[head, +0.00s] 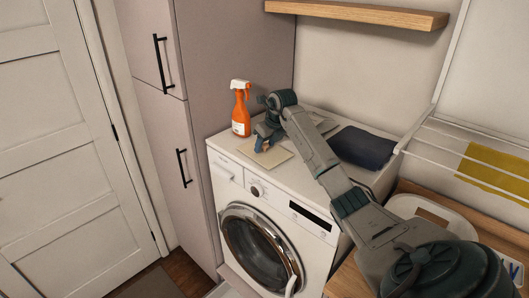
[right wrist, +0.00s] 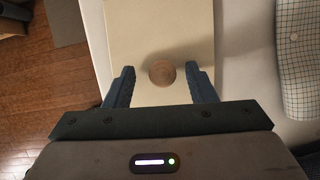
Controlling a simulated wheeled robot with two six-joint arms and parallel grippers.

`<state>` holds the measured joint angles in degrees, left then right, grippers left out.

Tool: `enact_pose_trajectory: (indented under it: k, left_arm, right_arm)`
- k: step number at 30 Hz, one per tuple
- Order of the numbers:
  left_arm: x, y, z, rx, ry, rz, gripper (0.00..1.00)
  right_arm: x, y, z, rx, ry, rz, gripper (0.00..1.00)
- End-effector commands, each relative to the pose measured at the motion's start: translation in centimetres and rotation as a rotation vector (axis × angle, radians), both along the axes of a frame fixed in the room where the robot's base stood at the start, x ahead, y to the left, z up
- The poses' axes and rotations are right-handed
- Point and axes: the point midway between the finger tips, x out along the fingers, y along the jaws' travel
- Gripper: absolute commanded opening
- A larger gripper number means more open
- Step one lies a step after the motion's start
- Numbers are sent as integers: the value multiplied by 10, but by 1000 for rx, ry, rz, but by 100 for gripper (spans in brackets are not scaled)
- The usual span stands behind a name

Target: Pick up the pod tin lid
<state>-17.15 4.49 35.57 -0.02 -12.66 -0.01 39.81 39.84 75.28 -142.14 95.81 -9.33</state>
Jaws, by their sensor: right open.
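The pod tin lid seems to be the flat cream square plate (head: 281,155) on top of the washing machine; it fills the middle of the right wrist view (right wrist: 130,30). A round brown wooden knob or disc (right wrist: 161,72) shows on it. My right gripper (head: 261,143) is just above the plate, partly hiding it. In the right wrist view my right gripper (right wrist: 162,82) is open, one blue finger on each side of the brown round, with gaps on both sides. I cannot tell how high the fingertips are above the plate. My left gripper is not in view.
An orange spray bottle (head: 241,112) stands on the washing machine (head: 225,170), close left of my right gripper. A dark folded cloth (head: 362,147) lies to the right. A wooden shelf (head: 355,14) is overhead. A checked grey item (right wrist: 296,70) shows at the wrist view's right.

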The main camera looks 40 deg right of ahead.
Motion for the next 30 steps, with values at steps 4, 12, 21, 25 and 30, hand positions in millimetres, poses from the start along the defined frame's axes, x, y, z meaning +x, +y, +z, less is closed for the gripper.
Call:
enact_pose_trajectory:
  k: [4,12,21,25,30]
  left_arm:
    - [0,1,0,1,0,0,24]
    - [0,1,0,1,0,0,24]
    - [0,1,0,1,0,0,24]
    - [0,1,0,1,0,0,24]
    - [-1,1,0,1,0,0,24]
  right_arm:
    - [0,0,0,0,0,0,43]
    - [0,0,0,0,0,0,1]
    - [0,0,4,0,-1,0,1]
    - [0,0,15,0,-3,-1,1]
    - [-2,2,38,-1,-2,0,1]
